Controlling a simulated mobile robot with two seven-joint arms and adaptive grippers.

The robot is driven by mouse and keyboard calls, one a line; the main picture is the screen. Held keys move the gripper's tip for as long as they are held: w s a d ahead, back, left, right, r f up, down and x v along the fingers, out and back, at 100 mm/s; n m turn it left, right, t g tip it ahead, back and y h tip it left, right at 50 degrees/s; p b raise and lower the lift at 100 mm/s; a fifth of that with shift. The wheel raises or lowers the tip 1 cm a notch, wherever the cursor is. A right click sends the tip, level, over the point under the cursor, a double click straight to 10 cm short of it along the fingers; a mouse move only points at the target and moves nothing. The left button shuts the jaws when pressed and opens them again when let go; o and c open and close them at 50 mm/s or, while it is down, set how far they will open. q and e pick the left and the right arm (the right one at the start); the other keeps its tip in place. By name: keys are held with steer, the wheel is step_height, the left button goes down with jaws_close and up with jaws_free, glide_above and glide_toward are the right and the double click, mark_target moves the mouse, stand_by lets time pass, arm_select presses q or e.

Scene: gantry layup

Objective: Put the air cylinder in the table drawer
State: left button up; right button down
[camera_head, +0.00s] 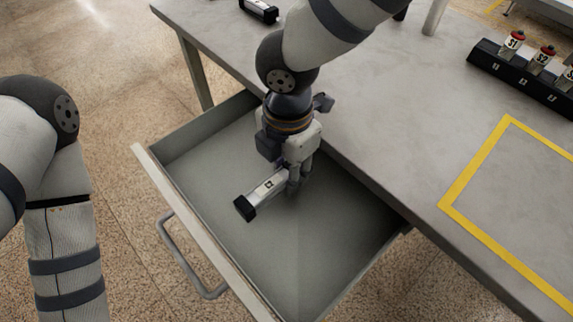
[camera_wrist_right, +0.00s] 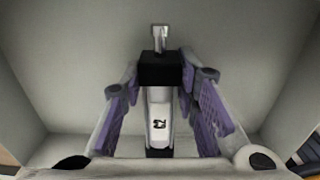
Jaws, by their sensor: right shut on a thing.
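The air cylinder (camera_head: 264,189), a silver body with black end caps and a dark marking, is inside or just above the open table drawer (camera_head: 335,222). My right gripper (camera_head: 291,180) is down within the drawer's walls and shut on the cylinder. In the right wrist view the cylinder (camera_wrist_right: 160,115) lies between the purple-padded fingers (camera_wrist_right: 165,105), with its rod pointing away. I cannot tell whether it touches the drawer floor. My left arm shows at the left edge, but its gripper is outside the view.
The grey table (camera_head: 380,110) extends behind the drawer. The drawer's front has a bar handle (camera_head: 187,262). A black rack (camera_head: 525,75) with several red-topped items stands at the back right. Yellow tape (camera_head: 478,165) marks an area on the tabletop. Another dark-ended part (camera_head: 260,10) lies at the far edge.

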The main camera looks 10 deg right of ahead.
steer(key=shift+w+f, duration=0.35)
arm_select(q)
steer(key=shift+s+f+b, duration=0.3)
steer(key=shift+s+f, duration=0.1)
arm_select(e)
steer(key=shift+w+f, duration=0.25)
steer(key=shift+f, duration=0.7)
steer(key=shift+w+f, duration=0.2)
steer(key=shift+f, duration=0.7)
steer(key=shift+f, duration=0.3)
steer(key=c, duration=1.2)
jaws_free()
steer(key=shift+s+f, duration=0.1)
steer(key=shift+s, duration=0.05)
steer(key=shift+c, duration=0.2)
arm_select(q)
steer(key=shift+f, duration=0.1)
arm_select(e)
steer(key=shift+f, duration=0.1)
steer(key=shift+d, duration=0.1)
arm_select(q)
steer(key=shift+w+r+p, duration=0.7)
steer(key=shift+w+r, duration=0.15)
steer(key=shift+r, duration=0.1)
arm_select(e)
step_height(320, 180, up, 13)
